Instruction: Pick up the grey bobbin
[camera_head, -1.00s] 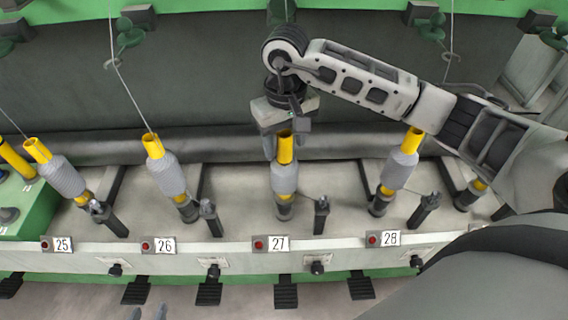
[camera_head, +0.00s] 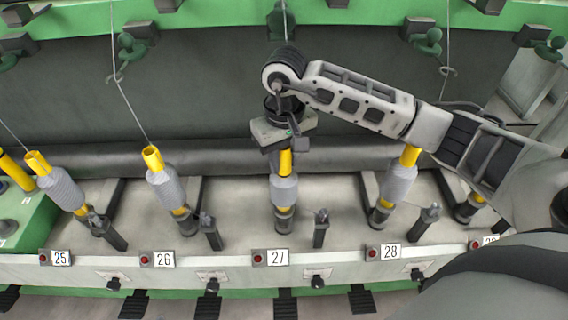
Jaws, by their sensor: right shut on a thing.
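The grey bobbin (camera_head: 284,190) is grey yarn wound on a yellow tube, upright on the spindle behind label 27. My right gripper (camera_head: 285,152) comes down from above, and its fingers are shut on the yellow top of this bobbin's tube. The tube's upper end is partly hidden by the fingers. The bobbin's lower end meets the dark spindle base (camera_head: 284,221). My left gripper is not in view.
Similar grey bobbins stand at labels 25 (camera_head: 62,188), 26 (camera_head: 166,187) and 28 (camera_head: 398,183). Dark posts, such as one (camera_head: 320,230) by label 27, rise between them. A dark roller runs behind. Thin threads hang at the left.

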